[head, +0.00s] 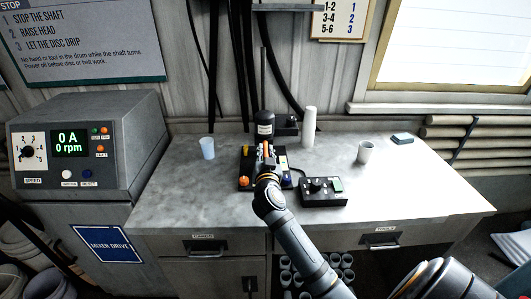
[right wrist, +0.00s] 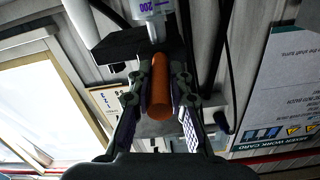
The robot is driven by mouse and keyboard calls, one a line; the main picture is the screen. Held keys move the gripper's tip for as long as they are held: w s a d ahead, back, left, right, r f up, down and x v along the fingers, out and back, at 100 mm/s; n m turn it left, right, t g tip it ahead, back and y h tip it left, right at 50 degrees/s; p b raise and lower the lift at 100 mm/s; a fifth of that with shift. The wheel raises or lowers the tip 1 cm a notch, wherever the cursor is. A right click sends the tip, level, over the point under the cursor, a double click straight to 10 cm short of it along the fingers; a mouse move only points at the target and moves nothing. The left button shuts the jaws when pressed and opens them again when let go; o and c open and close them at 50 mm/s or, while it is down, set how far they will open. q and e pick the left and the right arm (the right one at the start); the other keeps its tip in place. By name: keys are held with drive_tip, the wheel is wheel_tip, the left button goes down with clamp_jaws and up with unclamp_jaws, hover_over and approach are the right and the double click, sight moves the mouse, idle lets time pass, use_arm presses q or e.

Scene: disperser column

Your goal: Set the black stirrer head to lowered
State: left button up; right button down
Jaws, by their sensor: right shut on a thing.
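The black stirrer head (head: 264,122) stands upright at the back middle of the grey bench, in line with a thin dark vertical rod (head: 263,75). My right gripper (head: 266,152) is just in front of and below it in the head view. In the right wrist view my right gripper (right wrist: 160,95) is shut on an orange cylindrical handle (right wrist: 159,85), one finger on each side. A dark block (right wrist: 130,43) and a pale part marked 200 (right wrist: 150,7) show beyond the handle. My gripper hides part of the stand in the head view. My left gripper is not in view.
A control box (head: 323,192) lies right of my right arm. A white cylinder (head: 309,127), a pale cup (head: 207,148) and a mug (head: 366,152) stand on the bench (head: 420,195). The drive cabinet (head: 85,145) at left reads 0 A, 0 rpm. The bench's right side is mostly clear.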

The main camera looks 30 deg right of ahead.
drive_tip(key=c, duration=1.3)
unclamp_jaws()
drive_tip(key=shift+r, duration=0.1)
drive_tip(key=shift+o, duration=0.2)
drive_tip(key=shift+s+a, duration=0.25)
drive_tip(key=shift+s, duration=0.05)
drive_tip(key=v, duration=0.7)
drive_tip(key=shift+d, duration=0.15)
